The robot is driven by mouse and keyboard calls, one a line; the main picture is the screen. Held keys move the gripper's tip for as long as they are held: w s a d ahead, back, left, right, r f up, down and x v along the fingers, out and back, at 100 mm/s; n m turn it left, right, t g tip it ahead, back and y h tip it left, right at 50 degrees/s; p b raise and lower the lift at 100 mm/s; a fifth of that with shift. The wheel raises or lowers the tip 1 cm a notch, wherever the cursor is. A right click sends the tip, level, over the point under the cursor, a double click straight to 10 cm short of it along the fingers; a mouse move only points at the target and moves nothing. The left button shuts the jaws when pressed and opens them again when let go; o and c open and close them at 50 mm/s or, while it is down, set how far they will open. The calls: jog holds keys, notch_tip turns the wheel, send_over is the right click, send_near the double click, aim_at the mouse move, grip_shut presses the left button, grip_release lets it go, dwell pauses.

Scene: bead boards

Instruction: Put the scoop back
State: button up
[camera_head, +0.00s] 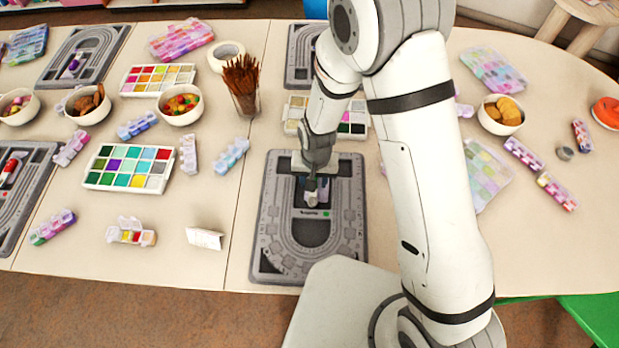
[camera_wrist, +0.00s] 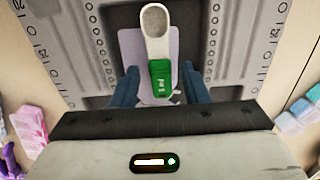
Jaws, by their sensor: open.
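The scoop has a pale grey bowl and a green handle (camera_wrist: 161,82) with small white lettering. In the wrist view it lies over a lavender pad (camera_wrist: 128,48) in the middle of the grey bead board (camera_head: 270,250). My gripper (camera_wrist: 159,80) is open, with one blue finger on each side of the green handle. Gaps show between the fingers and the handle. In the head view my gripper (camera_head: 311,190) is low over the upper part of the board, and my wrist hides much of the scoop.
A paint palette (camera_head: 130,167) and several small bead boxes lie to the left. A cup of brown sticks (camera_head: 243,88) stands behind. A folded white card (camera_head: 204,238) stands left of the board. A bowl of round biscuits (camera_head: 502,113) is at the right.

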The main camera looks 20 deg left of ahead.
jog(key=shift+r+p, duration=0.6)
jog(key=shift+p, duration=0.05)
notch_tip(320, 180, up, 12)
jog(key=b, duration=0.2)
jog(key=w+d+r, duration=0.3)
jog(key=d+r, duration=0.3)
jog(key=d, duration=0.2)
jog(key=s+d+r+m+t, duration=0.1)
jog(key=s+d+r, duration=0.2)
jog(key=d, duration=0.4)
jog(key=s+d+r+m+t, duration=0.1)
jog(key=s+d+r, duration=0.2)
jog(key=d+r, duration=0.2)
jog(key=s+d+r+m+t, duration=0.1)
jog(key=s+d+r, duration=0.2)
jog(key=d, duration=0.6)
jog(key=shift+s+d+r, duration=0.3)
jog(key=shift+d+r, duration=0.1)
jog(key=shift+r, duration=0.4)
